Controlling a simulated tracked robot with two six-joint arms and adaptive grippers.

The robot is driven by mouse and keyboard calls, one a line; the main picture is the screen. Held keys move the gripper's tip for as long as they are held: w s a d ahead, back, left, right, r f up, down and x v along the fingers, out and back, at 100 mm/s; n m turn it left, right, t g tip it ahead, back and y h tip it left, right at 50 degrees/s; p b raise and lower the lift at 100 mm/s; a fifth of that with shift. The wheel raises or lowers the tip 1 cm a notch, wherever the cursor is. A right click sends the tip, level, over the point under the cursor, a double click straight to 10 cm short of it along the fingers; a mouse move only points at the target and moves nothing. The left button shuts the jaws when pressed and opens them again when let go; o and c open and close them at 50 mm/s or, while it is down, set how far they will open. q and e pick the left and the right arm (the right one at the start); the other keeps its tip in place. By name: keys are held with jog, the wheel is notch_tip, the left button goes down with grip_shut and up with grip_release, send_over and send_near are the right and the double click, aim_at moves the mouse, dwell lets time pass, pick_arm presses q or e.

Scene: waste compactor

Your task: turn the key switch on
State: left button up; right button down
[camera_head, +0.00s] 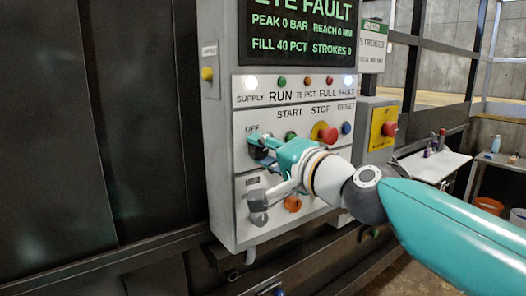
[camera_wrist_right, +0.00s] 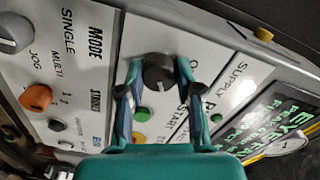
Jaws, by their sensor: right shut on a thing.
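The key switch, a round dark knob (camera_wrist_right: 158,72), shows in the wrist view on the white control panel (camera_wrist_right: 100,65). My right gripper (camera_wrist_right: 159,70) is shut on it, with one teal finger on each side. In the head view my right gripper (camera_head: 262,146) is at the panel beside the OFF label, and its fingers mostly hide the switch. The knob's exact angle is hard to tell. My left gripper is in neither view.
A red mushroom stop button (camera_head: 327,134) and a blue reset button (camera_head: 346,128) are right of the gripper. An orange knob (camera_head: 292,203) sits below. The display (camera_head: 300,28) reads FAULT. A yellow box with a red button (camera_head: 385,128) is farther right.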

jog(key=c, duration=0.8)
grip_release()
jog(key=shift+w+d+f, duration=0.15)
jog(key=shift+d, duration=0.1)
jog(key=shift+o, duration=0.2)
jog(key=shift+a, duration=0.15)
jog(key=v, duration=1.2)
